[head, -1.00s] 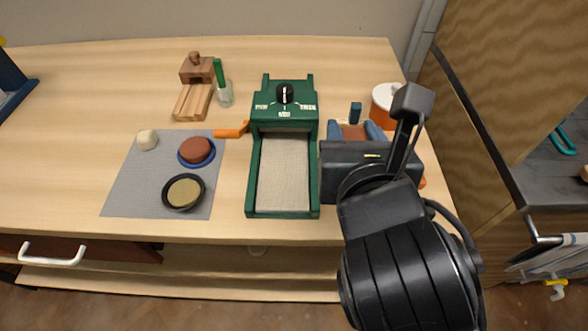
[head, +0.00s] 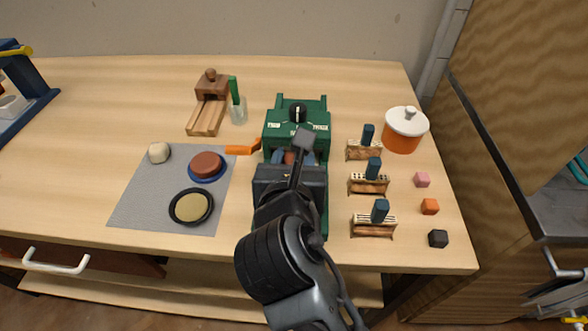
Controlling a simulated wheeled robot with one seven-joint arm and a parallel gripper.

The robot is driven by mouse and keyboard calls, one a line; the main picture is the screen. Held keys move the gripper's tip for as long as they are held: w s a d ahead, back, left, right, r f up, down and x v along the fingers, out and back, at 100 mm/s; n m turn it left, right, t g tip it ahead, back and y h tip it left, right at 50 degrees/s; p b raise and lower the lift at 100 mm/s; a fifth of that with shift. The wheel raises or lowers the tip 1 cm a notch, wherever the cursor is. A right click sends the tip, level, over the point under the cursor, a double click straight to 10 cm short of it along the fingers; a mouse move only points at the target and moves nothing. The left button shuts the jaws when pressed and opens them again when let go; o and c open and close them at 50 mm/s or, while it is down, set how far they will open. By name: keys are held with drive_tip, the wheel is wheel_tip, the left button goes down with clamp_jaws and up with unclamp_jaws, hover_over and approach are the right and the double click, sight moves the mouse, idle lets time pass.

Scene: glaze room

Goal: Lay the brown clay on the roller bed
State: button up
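The green slab roller (head: 310,126) stands near the middle of the bench, with its dial at the back. Its bed is mostly hidden under my gripper and arm. My gripper (head: 291,158) is over the back part of the bed, just in front of the roller housing. Its blue fingers are closed on a small reddish-brown lump (head: 289,158), which looks like the brown clay. Most of the lump is hidden by the gripper body, and I cannot tell whether it touches the bed.
To the left, a grey mat (head: 135,205) holds a pale lump (head: 158,152), a reddish disc (head: 207,164) on a blue dish and a black dish (head: 178,219). An orange handle (head: 240,150) juts from the roller. Several stamps, an orange pot (head: 402,141) and small cubes stand right.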

drive_tip(key=shift+f, duration=1.35)
drive_tip(key=o, duration=1.1)
drive_tip(key=shift+f, duration=0.1)
drive_tip(key=shift+o, duration=0.2)
drive_tip(key=shift+s, duration=0.2)
drive_tip(key=v, duration=1.1)
drive_tip(key=shift+s+r, duration=0.25)
drive_tip(key=shift+s, duration=0.1)
